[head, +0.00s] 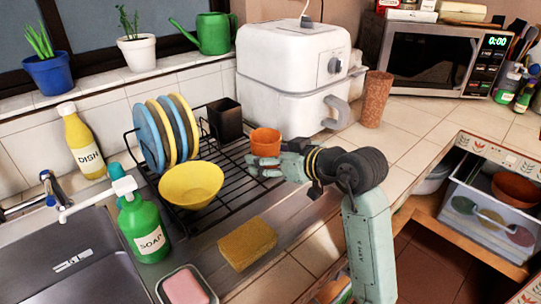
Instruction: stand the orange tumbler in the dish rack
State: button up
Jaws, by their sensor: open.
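The orange tumbler (265,140) is upright at the right part of the black wire dish rack (228,195). Its base is partly hidden by my gripper, so I cannot tell exactly how it rests on the wires. My gripper (257,166) reaches in from the right, low against the tumbler's front right side. Its fingers are open; they are small here and I cannot tell whether they touch the tumbler.
In the rack stand several blue and yellow plates (165,132), a tilted yellow bowl (191,184) and a black cup (225,120). A white air fryer (292,70) is behind. A soap bottle (143,228), sponge (247,243) and sink (75,265) are in front and left.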

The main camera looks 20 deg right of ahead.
jog(key=shift+r, duration=0.2)
jog(key=b+v, duration=0.2)
jog(key=v, duration=1)
jog(key=shift+f, duration=0.1)
